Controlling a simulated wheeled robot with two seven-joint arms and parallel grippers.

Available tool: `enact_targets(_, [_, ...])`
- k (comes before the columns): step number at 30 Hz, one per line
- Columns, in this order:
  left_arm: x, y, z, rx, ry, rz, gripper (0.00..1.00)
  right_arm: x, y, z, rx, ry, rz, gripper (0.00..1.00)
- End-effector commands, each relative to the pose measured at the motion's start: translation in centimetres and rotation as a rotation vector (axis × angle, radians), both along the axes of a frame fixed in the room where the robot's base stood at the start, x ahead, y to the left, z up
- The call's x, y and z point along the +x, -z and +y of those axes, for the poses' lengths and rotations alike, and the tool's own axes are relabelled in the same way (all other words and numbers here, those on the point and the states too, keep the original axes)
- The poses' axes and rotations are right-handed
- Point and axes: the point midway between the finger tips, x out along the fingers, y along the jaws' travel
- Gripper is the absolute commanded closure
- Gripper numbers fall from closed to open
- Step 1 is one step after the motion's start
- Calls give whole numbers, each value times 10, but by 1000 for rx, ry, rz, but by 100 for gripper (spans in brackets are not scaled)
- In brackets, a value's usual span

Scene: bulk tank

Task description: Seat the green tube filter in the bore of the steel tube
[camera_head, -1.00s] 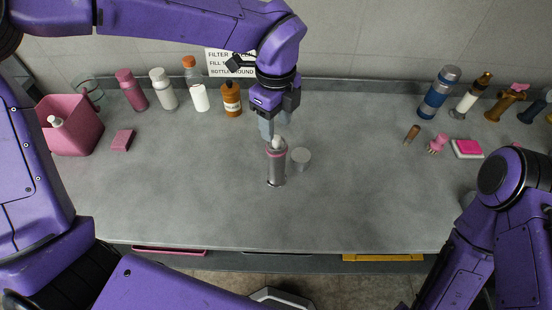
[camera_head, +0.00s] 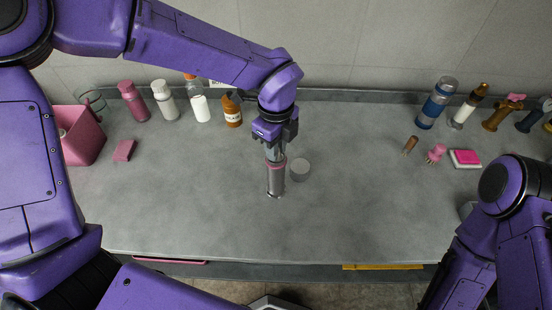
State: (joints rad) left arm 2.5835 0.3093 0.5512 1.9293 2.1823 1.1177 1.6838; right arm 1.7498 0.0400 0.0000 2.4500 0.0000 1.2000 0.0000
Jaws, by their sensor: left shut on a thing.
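The steel tube (camera_head: 276,182) stands upright on the grey bench in the middle, with a pink ring (camera_head: 275,161) around its upper end. My left gripper (camera_head: 275,153) points straight down at the top of the tube. It is shut on a pale piece just above the pink ring. The fingers cover most of this piece, and I cannot tell whether it is the filter or part of the tube. No green shows there, and the bore is hidden. My right arm shows at the right edge, but its gripper is out of view.
A round grey disc (camera_head: 300,169) lies close to the right of the tube. Several bottles line the back left, near a pink bin (camera_head: 84,140) and a pink block (camera_head: 123,150). A blue-banded bottle (camera_head: 437,103) and small items stand at the back right. The front bench is clear.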

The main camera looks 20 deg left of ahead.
Motion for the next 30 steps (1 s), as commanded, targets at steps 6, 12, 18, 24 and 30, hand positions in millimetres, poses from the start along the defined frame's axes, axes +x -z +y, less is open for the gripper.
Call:
enact_targets(6, [1,-45,-1,-5,-2,-8,100,0,12,0,0,0,0,50])
enact_targets(12, [1,-91,0,-2,6,-6,100,0,14,0,0,0,0,50])
enact_targets(18, [0,-167,-1,-5,141,-1,100,0,-31,0,-1,0,-1,50])
enact_targets(24, [0,-179,0,-2,207,1,100,0,-38,0,0,0,0,50])
enact_targets(30, [-1,-131,0,1,208,6,100,0,-46,0,0,0,0,50])
